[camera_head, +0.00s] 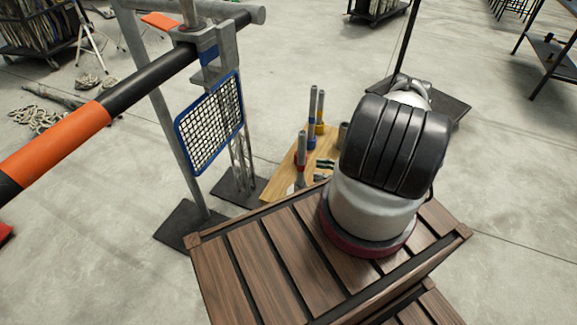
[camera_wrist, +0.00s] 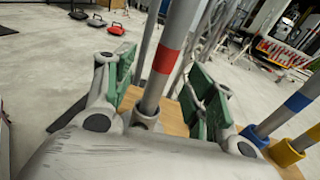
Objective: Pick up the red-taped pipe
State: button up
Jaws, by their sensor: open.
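The red-taped pipe (camera_head: 302,147) is a grey pipe standing upright on a wooden board (camera_head: 277,184) in the head view. In the wrist view the pipe (camera_wrist: 152,95) rises between the two green-padded fingers of my gripper (camera_wrist: 162,88), with its red band above the pads. My gripper is open, and I see no firm contact on the pipe. In the head view my gripper (camera_head: 325,164) is small, just right of the pipe and partly hidden by my arm. The pipe's base shows in the wrist view near my gripper's palm.
A blue-taped pipe (camera_head: 312,110) and a yellow-taped pipe (camera_head: 321,112) stand behind on the same board. A stand with a blue-framed mesh (camera_head: 209,122) is to the left, with thin rods beside it. A black-and-orange bar (camera_head: 55,143) crosses the upper left.

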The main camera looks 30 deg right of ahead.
aim_at(301, 164)
jog(key=shift+m+t, duration=0.3)
jog(key=shift+t, duration=0.1)
jog(key=x, duration=0.8)
jog(key=shift+w+d+r, duration=0.15)
jog(key=shift+w+r, duration=0.15)
jog(key=shift+w, duration=0.05)
grip_shut()
